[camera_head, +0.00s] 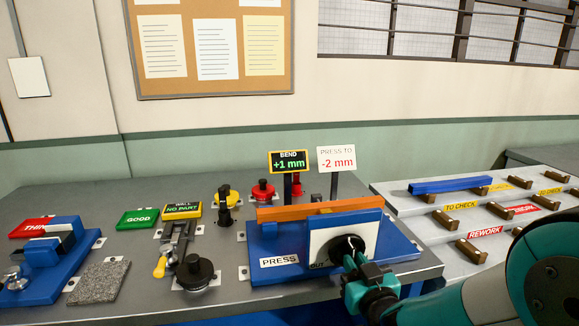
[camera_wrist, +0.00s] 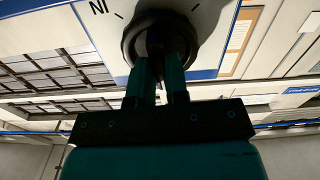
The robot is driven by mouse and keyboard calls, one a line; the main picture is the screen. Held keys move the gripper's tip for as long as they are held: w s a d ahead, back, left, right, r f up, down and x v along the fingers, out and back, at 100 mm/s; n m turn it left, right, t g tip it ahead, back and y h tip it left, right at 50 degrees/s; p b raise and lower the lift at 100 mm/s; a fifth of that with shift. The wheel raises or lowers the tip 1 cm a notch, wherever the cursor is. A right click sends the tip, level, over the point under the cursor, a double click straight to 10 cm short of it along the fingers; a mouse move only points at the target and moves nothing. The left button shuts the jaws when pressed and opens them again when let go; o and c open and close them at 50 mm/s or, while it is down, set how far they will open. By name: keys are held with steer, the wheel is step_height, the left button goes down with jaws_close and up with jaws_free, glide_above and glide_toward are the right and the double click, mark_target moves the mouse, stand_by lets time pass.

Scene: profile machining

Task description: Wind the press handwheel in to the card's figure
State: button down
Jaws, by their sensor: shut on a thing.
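The blue press (camera_head: 285,262) stands at the right end of the bench, with an orange profile (camera_head: 310,208) lying across it. Its black handwheel (camera_head: 345,246) sits on a white dial plate (camera_head: 324,237); "OUT" shows at the plate's lower left. My gripper (camera_head: 350,262) is shut on the handwheel from the front. In the wrist view the fingers close on the dark wheel (camera_wrist: 132,40), with "IN" on the plate beside it. The card (camera_head: 337,159) above reads "PRESS TO -2 mm". The bend display (camera_head: 289,161) reads "+1 mm". The wheel's pointer is too dark to read.
A wall gauge (camera_head: 181,210) reading "NO PART", a green GOOD plate (camera_head: 137,219) and a blue fixture (camera_head: 52,262) stand to the left. A sloped rack (camera_head: 432,228) at the right holds a blue profile (camera_head: 450,185) near labels including "TO CHECK" and "REWORK".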

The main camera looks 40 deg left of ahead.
steer(key=shift+f+m+b, duration=0.1)
steer(key=shift+m+b, duration=1)
steer(key=shift+b, duration=0.4)
steer(key=c, duration=1)
jaws_free()
steer(key=b+v, duration=0.5)
steer(key=v, duration=0.2)
steer(key=shift+b, duration=0.35)
